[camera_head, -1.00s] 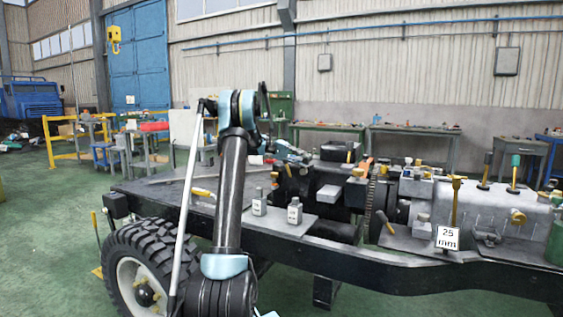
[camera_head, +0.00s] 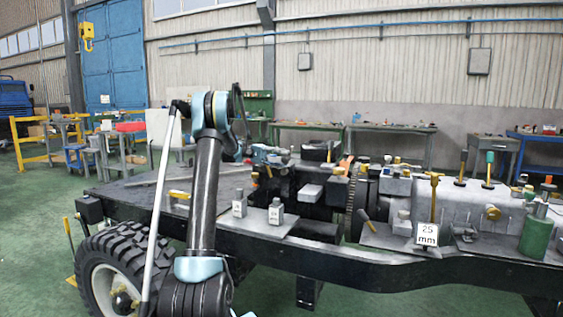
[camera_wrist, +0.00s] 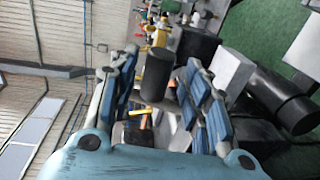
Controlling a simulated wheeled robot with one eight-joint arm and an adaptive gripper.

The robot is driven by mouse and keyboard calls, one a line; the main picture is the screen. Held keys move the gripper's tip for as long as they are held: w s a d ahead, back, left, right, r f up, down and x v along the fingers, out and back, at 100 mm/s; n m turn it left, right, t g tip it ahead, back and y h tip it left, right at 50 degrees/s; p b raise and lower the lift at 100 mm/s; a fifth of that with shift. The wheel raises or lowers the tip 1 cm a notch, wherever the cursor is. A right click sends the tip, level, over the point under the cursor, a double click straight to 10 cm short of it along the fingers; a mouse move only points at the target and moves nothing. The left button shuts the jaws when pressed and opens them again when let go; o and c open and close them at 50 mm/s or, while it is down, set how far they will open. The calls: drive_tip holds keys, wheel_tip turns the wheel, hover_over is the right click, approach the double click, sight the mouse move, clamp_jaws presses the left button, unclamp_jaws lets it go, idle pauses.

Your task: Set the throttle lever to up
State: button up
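My gripper (camera_wrist: 165,85) shows in the wrist view with its two blue-padded fingers apart and no object clearly held. A dark cylinder (camera_wrist: 158,75) shows between the fingers, apparently beyond them. In the head view my arm partly hides the gripper, over the left part of the chassis. No lever is labelled as the throttle. Upright levers stand on the right of the chassis: a yellow one (camera_head: 434,198) behind the "25 mm" sign, one with a dark knob (camera_head: 461,166) and one with a green knob (camera_head: 489,169). A dark-handled lever (camera_head: 366,219) leans left nearby. My gripper is well left of them.
The chassis frame (camera_head: 390,262) with a big wheel (camera_head: 118,272) spans the front. Grey blocks (camera_head: 275,212), a "25 mm" sign (camera_head: 427,234) and a green cylinder (camera_head: 536,238) stand on it. Green floor is open at left; workbenches (camera_head: 390,128) line the wall.

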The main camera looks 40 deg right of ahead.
drive_tip(key=shift+s+r, duration=0.1)
drive_tip(key=shift+r, duration=0.2)
drive_tip(key=o, duration=0.9)
drive_tip(key=r, duration=0.6)
drive_tip(key=shift+w+d+r, duration=0.2)
drive_tip(key=shift+d, duration=0.05)
drive_tip(key=shift+c, duration=0.2)
drive_tip(key=r, duration=0.2)
drive_tip(key=shift+s+a+r, duration=0.25)
drive_tip(key=shift+a+r, duration=0.1)
drive_tip(key=shift+a, duration=0.05)
drive_tip(key=c, duration=0.4)
drive_tip(key=shift+w+d, duration=0.15)
drive_tip(key=shift+w, duration=0.05)
drive_tip(key=c, duration=0.5)
drive_tip(key=shift+o, duration=0.2)
drive_tip(key=shift+r, duration=0.2)
